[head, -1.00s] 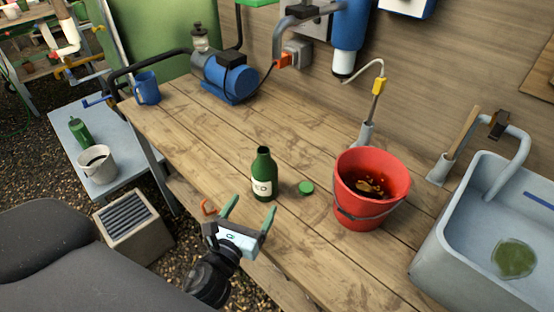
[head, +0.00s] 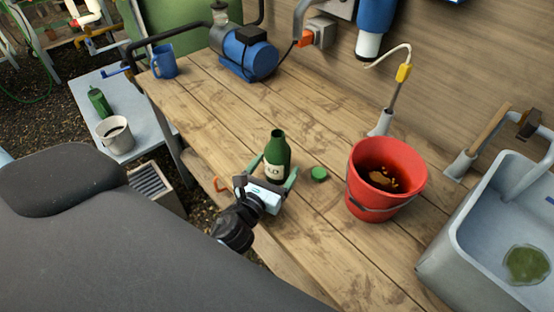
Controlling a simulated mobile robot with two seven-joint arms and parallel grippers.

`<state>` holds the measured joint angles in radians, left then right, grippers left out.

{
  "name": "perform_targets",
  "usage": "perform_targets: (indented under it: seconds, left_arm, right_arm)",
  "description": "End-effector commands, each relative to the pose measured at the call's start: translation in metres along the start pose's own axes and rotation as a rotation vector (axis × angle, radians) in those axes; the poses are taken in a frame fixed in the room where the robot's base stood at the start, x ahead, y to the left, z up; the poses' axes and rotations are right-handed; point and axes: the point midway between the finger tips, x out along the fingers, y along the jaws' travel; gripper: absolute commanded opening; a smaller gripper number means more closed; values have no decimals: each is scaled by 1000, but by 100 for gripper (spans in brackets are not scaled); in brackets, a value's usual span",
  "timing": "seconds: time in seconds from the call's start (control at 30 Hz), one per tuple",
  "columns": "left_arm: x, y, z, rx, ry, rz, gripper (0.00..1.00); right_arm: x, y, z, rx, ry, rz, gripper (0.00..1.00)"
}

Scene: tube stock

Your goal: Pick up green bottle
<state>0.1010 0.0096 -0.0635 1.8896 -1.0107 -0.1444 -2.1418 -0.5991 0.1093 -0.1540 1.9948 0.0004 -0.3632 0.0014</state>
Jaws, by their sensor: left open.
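The green bottle (head: 277,149) stands upright and uncapped on the wooden table, with a pale label on its front. My left gripper (head: 273,174) comes in from the lower left and is open. Its two green fingers reach to either side of the lower part of the bottle. I cannot tell whether either finger touches it. A green cap (head: 319,174) lies on the table just right of the bottle. My right gripper is not in view.
A red bucket (head: 358,195) with dark liquid stands right of the bottle, and a grey sink (head: 450,262) is at the far right. A blue pump (head: 250,56) and blue mug (head: 164,62) stand at the back left. The wooden table (head: 225,110) is clear left of the bottle.

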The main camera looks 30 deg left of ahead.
Motion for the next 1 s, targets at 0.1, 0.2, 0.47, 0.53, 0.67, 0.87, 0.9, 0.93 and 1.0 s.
perform_targets:
  seconds: [0.1,0.2,0.47,0.53,0.67,0.87,0.9,0.93,1.0]
  left_arm:
    - [19,3,6,-2,-7,1,81]
    - [31,4,4,0,-5,1,81]
    - [42,4,2,-1,-2,0,81]
    - [42,4,2,0,-2,0,81]
    - [42,4,2,-1,-2,0,72]
    - [42,4,2,-1,-2,0,46]
    - [42,4,2,-1,-2,0,40]
    - [42,4,2,-1,-2,0,36]
    - [42,4,2,-1,-2,0,27]
  right_arm:
    - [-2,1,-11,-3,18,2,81]
    - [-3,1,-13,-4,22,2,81]
    - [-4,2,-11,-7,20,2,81]
    - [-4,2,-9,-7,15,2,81]
    - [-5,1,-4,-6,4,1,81]
    - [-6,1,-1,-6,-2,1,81]
    - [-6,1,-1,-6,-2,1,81]
    - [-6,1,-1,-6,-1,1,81]
    - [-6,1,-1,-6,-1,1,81]
